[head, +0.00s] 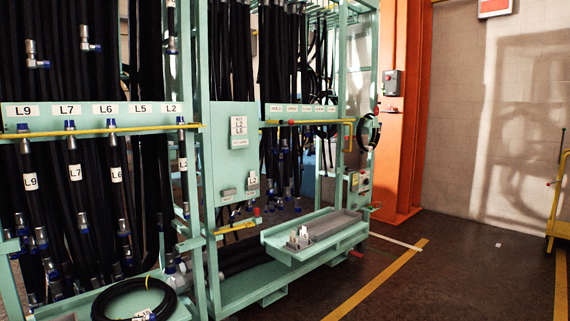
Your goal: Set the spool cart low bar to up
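At the right edge part of a yellow frame (556,205) shows, with a dark-tipped rod at its top and a small red knob beside it. It may be the spool cart, but most of it is cut off. I cannot make out which part of it is a low bar or how that bar is set. Neither of my grippers is in view.
A green hose rack (230,180) with labelled black hoses and yellow bars fills the left and middle. A green tray (315,236) juts out low from it. An orange column (405,110) stands behind.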

